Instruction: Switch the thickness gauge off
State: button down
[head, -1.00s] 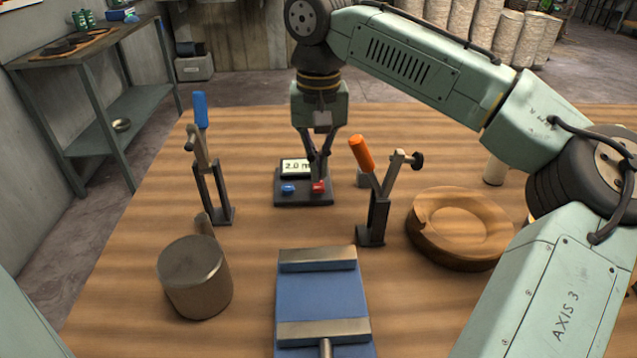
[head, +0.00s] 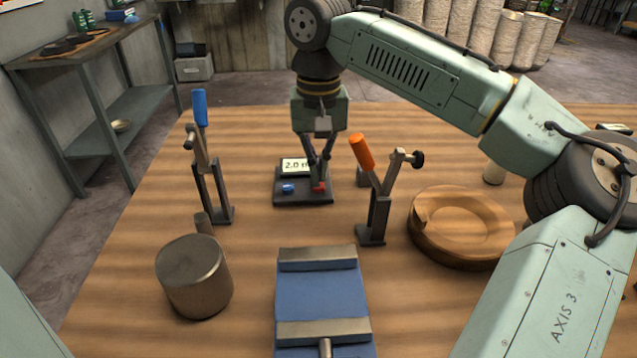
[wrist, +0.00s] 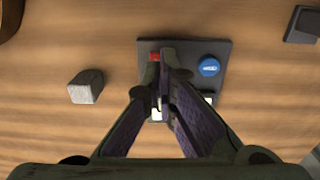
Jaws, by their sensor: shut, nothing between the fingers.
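The thickness gauge (head: 302,199) is a dark flat box on the wooden table with a lit display (head: 296,166) reading "2.0", partly covered by my gripper. It has a blue button (head: 288,188) at its left and a red button (head: 319,187) at its right. My gripper (head: 321,180) is shut and empty, pointing down with its fingertips at the red button. In the wrist view the fingertips (wrist: 165,60) partly cover the red button (wrist: 154,57), and the blue button (wrist: 209,66) is clear. I cannot tell whether the tips touch or press the red button.
An orange-handled clamp (head: 376,205) stands close to the right of the gauge, and a blue-handled clamp (head: 208,170) to the left. A wooden bowl (head: 462,245), a metal cylinder (head: 193,277) and a blue vise-like fixture (head: 322,300) stand nearer. Bare table lies between the gauge and the blue-handled clamp.

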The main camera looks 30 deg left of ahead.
jog(key=shift+f+b, duration=0.35)
jog(key=shift+f, duration=0.6)
dwell(0.3)
jog(key=shift+r, duration=0.1)
notch_tip(320, 180, up, 7)
jog(key=p, duration=0.7)
dwell(0.5)
